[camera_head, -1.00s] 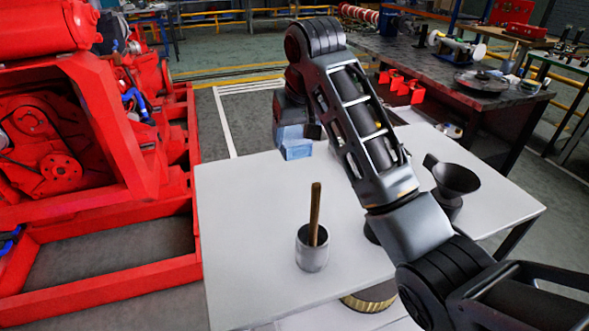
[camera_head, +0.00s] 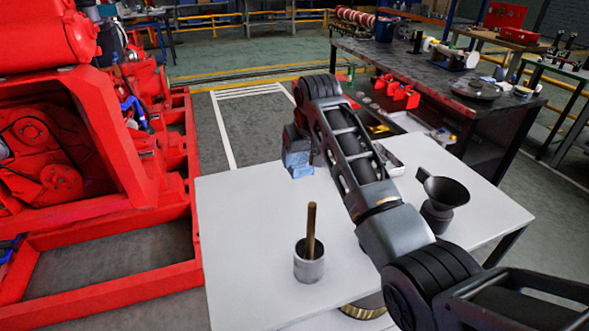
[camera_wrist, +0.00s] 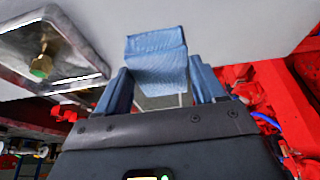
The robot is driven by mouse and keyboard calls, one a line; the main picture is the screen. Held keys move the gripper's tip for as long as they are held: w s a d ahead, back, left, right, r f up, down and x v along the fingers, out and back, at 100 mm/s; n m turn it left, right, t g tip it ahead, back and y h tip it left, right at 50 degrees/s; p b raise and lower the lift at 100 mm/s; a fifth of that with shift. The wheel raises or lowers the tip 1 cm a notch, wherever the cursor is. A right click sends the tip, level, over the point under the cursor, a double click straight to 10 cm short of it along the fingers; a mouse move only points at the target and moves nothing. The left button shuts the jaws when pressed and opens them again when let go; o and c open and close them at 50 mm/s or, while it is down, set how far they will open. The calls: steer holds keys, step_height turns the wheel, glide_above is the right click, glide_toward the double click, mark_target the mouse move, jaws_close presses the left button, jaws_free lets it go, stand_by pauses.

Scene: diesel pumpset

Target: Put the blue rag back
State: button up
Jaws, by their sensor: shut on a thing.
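The blue rag (camera_head: 298,160) is at the end of my arm in the head view, above the far part of the white table (camera_head: 235,225). In the wrist view the rag (camera_wrist: 157,60) is a folded blue cloth between the two blue-sided fingers. My gripper (camera_wrist: 160,88) is shut on it. The rag seems to hang just above the table top; I cannot tell whether it touches. My wrist hides part of the gripper in the head view.
A grey cup (camera_head: 309,262) with a wooden-handled tool stands near the front of the table. A black funnel (camera_head: 443,195) stands at the right. A metal tray (camera_wrist: 68,60) with a brass fitting shows in the wrist view. The red pumpset (camera_head: 95,180) stands left. The table's left part is clear.

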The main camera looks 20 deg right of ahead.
steer(key=shift+w+a+f, duration=0.4)
steer(key=shift+a+f, duration=0.05)
steer(key=shift+a, duration=0.2)
steer(key=shift+a+f+p, duration=0.1)
steer(key=shift+f+p, duration=0.25)
steer(key=shift+f, duration=1.7)
steer(key=shift+f, duration=0.15)
steer(key=o, duration=1.2)
steer(key=v, duration=1.2)
